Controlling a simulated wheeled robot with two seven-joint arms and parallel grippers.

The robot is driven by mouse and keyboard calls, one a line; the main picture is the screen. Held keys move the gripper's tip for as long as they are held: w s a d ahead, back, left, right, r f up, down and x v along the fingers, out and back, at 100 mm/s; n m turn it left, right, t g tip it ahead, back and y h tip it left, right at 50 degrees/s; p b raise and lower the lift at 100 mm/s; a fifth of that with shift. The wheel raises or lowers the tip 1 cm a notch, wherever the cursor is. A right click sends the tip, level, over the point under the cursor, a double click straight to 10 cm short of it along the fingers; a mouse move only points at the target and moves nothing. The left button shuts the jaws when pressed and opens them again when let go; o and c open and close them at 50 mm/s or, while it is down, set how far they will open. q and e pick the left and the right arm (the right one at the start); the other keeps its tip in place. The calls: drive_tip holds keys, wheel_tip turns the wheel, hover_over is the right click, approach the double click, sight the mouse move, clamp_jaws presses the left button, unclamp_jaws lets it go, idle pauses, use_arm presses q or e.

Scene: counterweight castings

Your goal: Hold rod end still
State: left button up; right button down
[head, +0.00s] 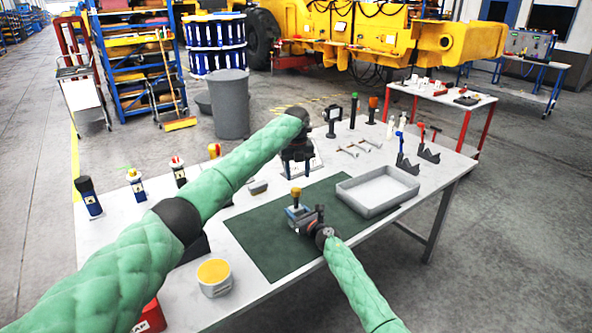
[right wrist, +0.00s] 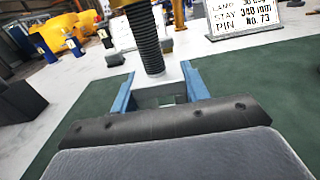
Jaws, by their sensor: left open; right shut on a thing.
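My left gripper (head: 299,168) is open behind the mat, above the table's far part and apart from the rod end.
A tin with yellow contents (head: 214,277) stands at the front left. Several bottles line the left edge. A lettered card (right wrist: 243,17) stands behind. Tools and black brackets (head: 407,165) occupy the back right.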

use_arm(q)
drive_tip(key=n, duration=0.7)
drive_tip(key=shift+r, duration=0.2)
drive_tip(key=n, duration=0.8)
drive_tip(key=shift+r, duration=0.15)
drive_tip(key=n, duration=0.7)
drive_tip(key=shift+a+r, duration=0.1)
drive_tip(key=n, duration=0.8)
drive_tip(key=shift+n, duration=0.3)
drive_tip(key=n, duration=0.5)
drive_tip(key=shift+a, duration=0.1)
drive_tip(key=n, duration=0.7)
drive_tip(key=shift+s, duration=0.1)
drive_tip(key=n, duration=0.5)
drive_tip(key=shift+n, duration=0.4)
drive_tip(key=n, duration=0.6)
drive_tip(key=shift+a, duration=0.1)
